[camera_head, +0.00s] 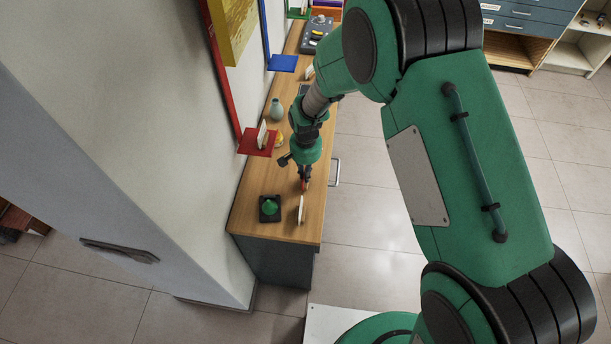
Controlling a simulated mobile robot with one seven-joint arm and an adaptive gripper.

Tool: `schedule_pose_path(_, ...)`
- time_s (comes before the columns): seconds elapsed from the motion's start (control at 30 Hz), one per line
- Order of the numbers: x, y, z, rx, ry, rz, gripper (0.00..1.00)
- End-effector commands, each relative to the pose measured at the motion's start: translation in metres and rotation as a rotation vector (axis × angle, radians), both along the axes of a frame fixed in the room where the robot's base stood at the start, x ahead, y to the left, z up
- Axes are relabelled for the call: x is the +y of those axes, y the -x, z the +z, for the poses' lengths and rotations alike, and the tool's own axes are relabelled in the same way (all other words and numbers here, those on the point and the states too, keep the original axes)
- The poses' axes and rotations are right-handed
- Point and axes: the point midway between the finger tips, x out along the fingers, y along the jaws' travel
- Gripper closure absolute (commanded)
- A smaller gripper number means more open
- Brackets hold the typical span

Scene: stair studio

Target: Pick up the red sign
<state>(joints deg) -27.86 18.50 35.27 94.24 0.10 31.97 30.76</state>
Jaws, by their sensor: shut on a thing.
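My gripper (303,176) points down over the wooden cabinet top, toward its near end. It is shut on a small red thing (305,185), which I take to be the red sign. Only a little of the red shows between and below the fingers, and its face is hidden. I cannot tell whether it still touches the wood.
Near the gripper, a white upright piece (300,209) and a green item on a black base (269,208) stand on the cabinet top (285,228). A red ledge (257,143), a blue ledge (282,63) and a vase (276,110) line the wall side.

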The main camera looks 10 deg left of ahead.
Motion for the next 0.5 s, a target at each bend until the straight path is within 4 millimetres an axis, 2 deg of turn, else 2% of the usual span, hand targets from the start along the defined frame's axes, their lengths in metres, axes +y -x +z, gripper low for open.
schedule_pose_path(0.2, 0.0, -0.001, 0.03, -0.003, 0.0, 0.0, 1.0)
schedule_pose_path(0.5, -0.024, 0.048, 0.032, 0.001, 0.002, 0.0, 1.0)
